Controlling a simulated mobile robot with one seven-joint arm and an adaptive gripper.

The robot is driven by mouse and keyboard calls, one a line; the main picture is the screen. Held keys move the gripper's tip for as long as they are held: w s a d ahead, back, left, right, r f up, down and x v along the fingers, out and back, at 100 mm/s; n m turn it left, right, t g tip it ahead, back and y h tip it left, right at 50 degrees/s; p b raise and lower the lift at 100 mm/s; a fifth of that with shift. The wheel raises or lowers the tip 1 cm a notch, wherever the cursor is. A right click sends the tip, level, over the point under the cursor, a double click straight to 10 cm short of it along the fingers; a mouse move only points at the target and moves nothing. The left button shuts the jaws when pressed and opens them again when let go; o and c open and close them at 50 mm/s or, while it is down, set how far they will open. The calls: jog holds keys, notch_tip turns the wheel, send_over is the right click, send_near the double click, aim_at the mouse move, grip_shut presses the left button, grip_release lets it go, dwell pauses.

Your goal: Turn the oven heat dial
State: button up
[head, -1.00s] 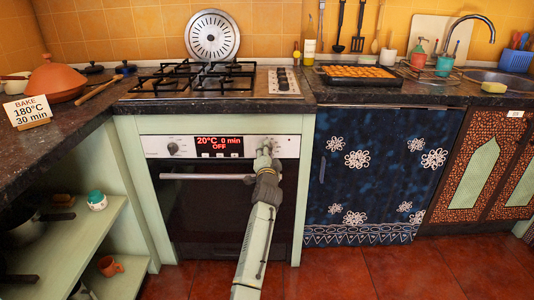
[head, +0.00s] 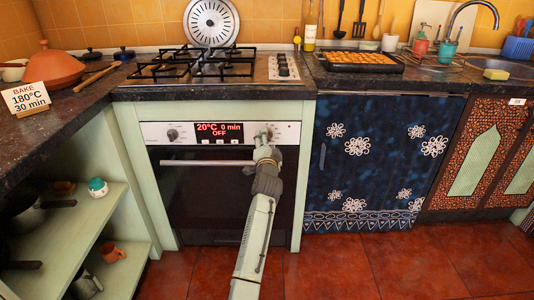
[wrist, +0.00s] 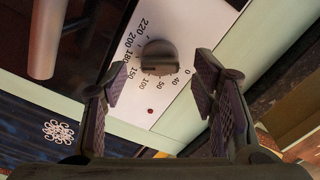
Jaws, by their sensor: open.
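The oven (head: 225,200) has a light control panel with a red-lit display (head: 219,131) reading 20°C, 0 min, OFF. The heat dial (wrist: 158,57) is a dark round knob, ringed by printed numbers from 0 to 220 in the wrist view. In the head view, it is largely hidden behind my gripper (head: 266,146) at the right end of the panel. In the wrist view, my gripper (wrist: 162,78) is open, with its two fingers apart on either side of the dial's near side. I cannot tell whether either finger touches the dial.
Another knob (head: 172,134) sits at the panel's left end. The oven door handle (head: 205,163) runs just below. A sign (head: 27,97) on the counter reads BAKE 180°C 30 min. The hob (head: 215,66) is above. Open shelves (head: 95,215) stand at left.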

jog(key=s, duration=1)
